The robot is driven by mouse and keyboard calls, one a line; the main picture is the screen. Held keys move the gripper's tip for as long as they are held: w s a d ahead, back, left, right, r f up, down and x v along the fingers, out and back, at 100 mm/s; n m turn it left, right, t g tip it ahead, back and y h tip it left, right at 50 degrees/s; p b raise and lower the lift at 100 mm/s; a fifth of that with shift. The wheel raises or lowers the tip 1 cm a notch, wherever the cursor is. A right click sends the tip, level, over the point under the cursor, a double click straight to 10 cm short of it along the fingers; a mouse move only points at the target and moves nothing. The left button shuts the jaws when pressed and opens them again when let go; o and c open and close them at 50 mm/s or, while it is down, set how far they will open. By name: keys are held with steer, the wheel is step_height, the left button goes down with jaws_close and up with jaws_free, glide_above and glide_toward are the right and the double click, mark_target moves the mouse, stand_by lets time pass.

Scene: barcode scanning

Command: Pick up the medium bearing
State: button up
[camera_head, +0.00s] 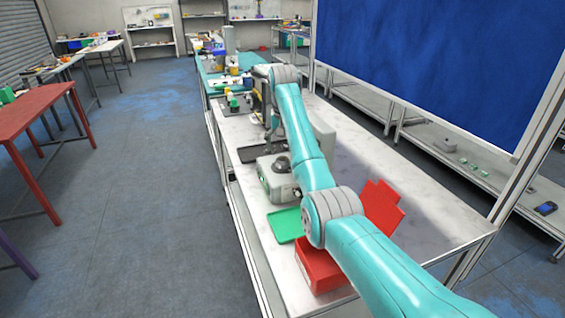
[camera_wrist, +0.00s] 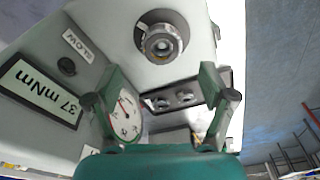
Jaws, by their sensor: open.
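My gripper (camera_wrist: 160,98) is open, with its two dark green fingers spread and nothing between them. In the wrist view a round metallic ring-shaped part (camera_wrist: 160,44) sits on a grey machine (camera_wrist: 115,22), beyond the fingertips; it may be a bearing, but I cannot tell its size class. A round dial gauge (camera_wrist: 124,115) shows close to the left finger. In the head view my arm reaches along the white bench, and the gripper end is small and partly hidden near the grey machine (camera_head: 277,187). No bearing can be clearly made out there.
The machine has a "37 mNm" display (camera_wrist: 40,92) and a "SLOW" label (camera_wrist: 78,46). On the white bench (camera_head: 440,229), a green tray (camera_head: 284,226) and an open red box (camera_head: 318,270) lie near my arm.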

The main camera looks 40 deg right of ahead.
mark_target(283, 162)
steer(key=f, duration=0.5)
steer(key=shift+w+f, duration=0.1)
steer(key=shift+w, duration=0.1)
steer(key=c, duration=1.5)
